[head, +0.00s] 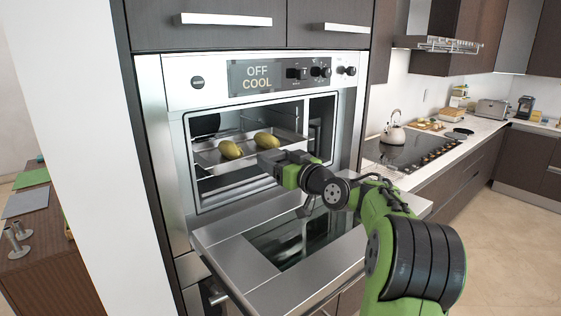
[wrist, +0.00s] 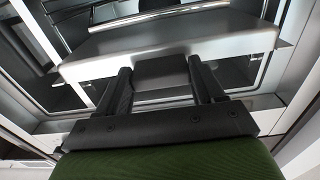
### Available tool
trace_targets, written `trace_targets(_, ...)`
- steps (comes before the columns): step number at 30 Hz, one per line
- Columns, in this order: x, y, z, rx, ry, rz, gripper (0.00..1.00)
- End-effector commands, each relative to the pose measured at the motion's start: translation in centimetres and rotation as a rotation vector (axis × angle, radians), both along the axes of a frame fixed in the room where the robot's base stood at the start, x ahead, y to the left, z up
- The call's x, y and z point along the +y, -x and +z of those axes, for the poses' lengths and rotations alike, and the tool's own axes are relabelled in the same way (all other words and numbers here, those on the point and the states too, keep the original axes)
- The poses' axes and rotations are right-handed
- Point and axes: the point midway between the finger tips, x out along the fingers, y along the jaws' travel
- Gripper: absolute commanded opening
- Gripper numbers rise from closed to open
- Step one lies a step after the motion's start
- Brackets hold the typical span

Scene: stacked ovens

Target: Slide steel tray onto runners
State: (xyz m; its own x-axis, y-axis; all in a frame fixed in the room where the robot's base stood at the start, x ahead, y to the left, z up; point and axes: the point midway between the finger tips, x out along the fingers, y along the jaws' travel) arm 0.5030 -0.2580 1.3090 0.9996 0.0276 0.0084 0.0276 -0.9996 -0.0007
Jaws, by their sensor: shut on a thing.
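The steel tray (head: 215,158) is inside the upper oven cavity in the head view, with two yellow-green potato-like items (head: 231,149) on it. Its front wall also fills the middle of the wrist view (wrist: 190,45). My gripper (head: 272,160) is at the tray's front right edge in the head view, shut on the tray. In the wrist view its two dark fingers (wrist: 162,85) reach the tray's front edge. The runners along the cavity walls are partly hidden by the tray, and I cannot tell whether the tray rests on them.
The oven door (head: 235,262) is folded down below the cavity, under my arm. The oven's panel (head: 257,77) reads OFF COOL. A counter with a kettle (head: 394,132) and a cooktop (head: 408,152) stands to the right. A white wall stands at the left.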

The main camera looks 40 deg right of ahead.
Motion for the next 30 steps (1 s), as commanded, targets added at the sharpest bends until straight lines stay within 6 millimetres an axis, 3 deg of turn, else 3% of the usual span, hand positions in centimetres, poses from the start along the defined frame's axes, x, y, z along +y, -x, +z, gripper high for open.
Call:
trace_targets(11, 0.1, -0.3, 0.2, -0.006, 0.002, 0.002, 0.25)
trace_targets(30, 0.2, -3.1, 0.3, -0.007, 0.002, 0.002, 0.25)
